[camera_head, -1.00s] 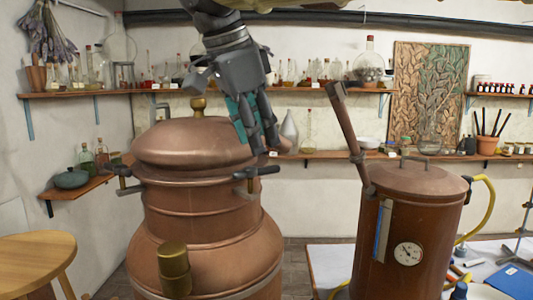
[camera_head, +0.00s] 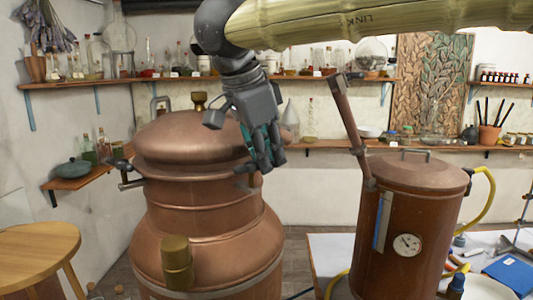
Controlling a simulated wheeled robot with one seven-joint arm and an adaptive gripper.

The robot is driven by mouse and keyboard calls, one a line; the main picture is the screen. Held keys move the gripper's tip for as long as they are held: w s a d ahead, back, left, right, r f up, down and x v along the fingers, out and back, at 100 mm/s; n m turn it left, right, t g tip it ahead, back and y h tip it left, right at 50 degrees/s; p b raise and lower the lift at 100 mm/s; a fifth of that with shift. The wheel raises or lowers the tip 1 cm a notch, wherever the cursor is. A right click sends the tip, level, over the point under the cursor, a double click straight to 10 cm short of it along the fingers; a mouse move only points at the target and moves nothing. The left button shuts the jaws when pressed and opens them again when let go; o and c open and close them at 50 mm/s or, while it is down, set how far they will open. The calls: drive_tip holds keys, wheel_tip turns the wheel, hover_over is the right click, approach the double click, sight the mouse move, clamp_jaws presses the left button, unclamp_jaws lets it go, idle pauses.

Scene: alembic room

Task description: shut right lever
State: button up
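The large copper still (camera_head: 205,215) stands left of centre with its domed lid (camera_head: 185,140) on. The right lever (camera_head: 245,169) is a dark handle at the lid's right rim, and my gripper hides much of it. The left lever (camera_head: 122,166) is a dark handle with a metal bracket at the left rim. My gripper (camera_head: 264,168) points down at the lid's right edge, with its fingertips close to the right lever. I cannot tell whether they touch it. The fingers overlap in this view, so their opening is unclear.
A smaller copper vessel (camera_head: 405,225) with a raised bar (camera_head: 350,130) and a gauge stands to the right. Shelves of glassware line the back wall. A round wooden table (camera_head: 35,245) is at lower left. A brass spout (camera_head: 176,262) juts from the still's front.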

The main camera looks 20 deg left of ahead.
clamp_jaws()
drive_tip(key=shift+s+f+m+g+h+p, duration=0.1)
drive_tip(key=shift+s+m+g+h+p, duration=0.9)
drive_tip(key=shift+m, duration=1.5)
drive_tip(key=shift+s+r+m+g+h+p, duration=0.2)
drive_tip(key=shift+m+g+p, duration=0.55)
drive_tip(key=shift+m+p, duration=1.25)
drive_tip(key=shift+s+f+m+g+h+p, duration=0.2)
drive_tip(key=shift+s+m+g+h+p, duration=0.45)
drive_tip(key=shift+m, duration=2.35)
drive_tip(key=o, duration=0.7)
unclamp_jaws()
drive_tip(key=shift+a, duration=0.1)
drive_tip(key=v, duration=1.2)
drive_tip(key=shift+w, duration=0.2)
